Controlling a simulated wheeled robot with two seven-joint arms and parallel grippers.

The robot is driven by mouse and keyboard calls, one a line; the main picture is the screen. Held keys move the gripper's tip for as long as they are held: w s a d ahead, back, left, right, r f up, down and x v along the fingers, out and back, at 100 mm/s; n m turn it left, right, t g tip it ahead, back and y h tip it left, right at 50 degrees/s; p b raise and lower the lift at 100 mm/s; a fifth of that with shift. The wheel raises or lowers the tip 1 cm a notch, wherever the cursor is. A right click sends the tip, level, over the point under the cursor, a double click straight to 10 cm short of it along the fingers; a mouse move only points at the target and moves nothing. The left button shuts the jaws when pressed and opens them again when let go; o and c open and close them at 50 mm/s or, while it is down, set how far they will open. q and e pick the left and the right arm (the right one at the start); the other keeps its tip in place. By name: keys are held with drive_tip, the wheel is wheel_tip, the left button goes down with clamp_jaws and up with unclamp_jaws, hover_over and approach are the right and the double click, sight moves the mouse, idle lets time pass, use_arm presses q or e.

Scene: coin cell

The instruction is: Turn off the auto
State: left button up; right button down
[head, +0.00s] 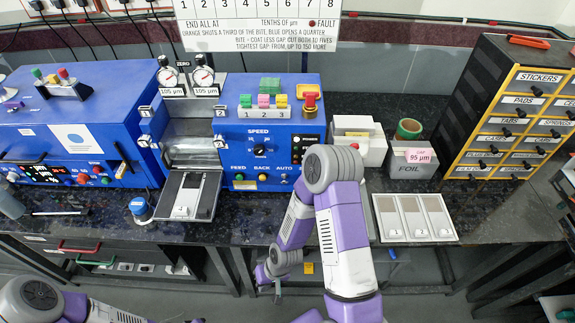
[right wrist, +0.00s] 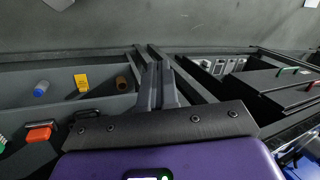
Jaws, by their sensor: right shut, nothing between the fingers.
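The blue machine (head: 230,135) stands at the back of the bench, left of centre. Its front panel carries the labels FEED, BACK and AUTO along the lower edge. The small AUTO switch (head: 284,177) sits under its label at the panel's lower right; its position is too small to tell. My right arm rises just right of it and bends down in front of the bench. My right gripper (head: 277,291) hangs low, below the bench edge, well apart from the panel. In the right wrist view its fingers (right wrist: 156,68) are together and empty. My left gripper is not visible.
A red control (head: 310,103) sits on the machine's top right. White boxes (head: 358,140) and a three-panel white tray (head: 415,218) lie right of my arm. A labelled drawer cabinet (head: 515,105) stands far right. An open drawer (right wrist: 60,95) with small items shows below the bench.

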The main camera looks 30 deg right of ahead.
drive_tip(key=shift+m+t+h, duration=0.3)
drive_tip(key=shift+t+h, duration=0.2)
drive_tip(key=shift+t, duration=0.1)
drive_tip(key=w+d+r+p, duration=0.1)
drive_tip(key=w+d+r, duration=0.1)
drive_tip(key=r, duration=0.3)
drive_tip(key=w+d+r+p, duration=0.2)
drive_tip(key=w+r, duration=0.2)
drive_tip(key=w+d+r+p, duration=0.2)
drive_tip(key=w+r, duration=0.2)
drive_tip(key=r, duration=0.1)
drive_tip(key=shift+r, duration=0.35)
drive_tip(key=w+d+r+m+h, duration=0.1)
drive_tip(key=w+d+r, duration=0.4)
drive_tip(key=d+r, duration=0.3)
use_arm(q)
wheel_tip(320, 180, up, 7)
use_arm(e)
wheel_tip(320, 180, up, 11)
drive_tip(key=m+h, duration=0.2)
hover_over(284, 180)
drive_tip(key=s+d, duration=0.1)
drive_tip(key=s, duration=0.3)
drive_tip(key=shift+w+d+r+t, duration=0.1)
drive_tip(key=shift+w+t, duration=0.15)
drive_tip(key=shift+t, duration=0.15)
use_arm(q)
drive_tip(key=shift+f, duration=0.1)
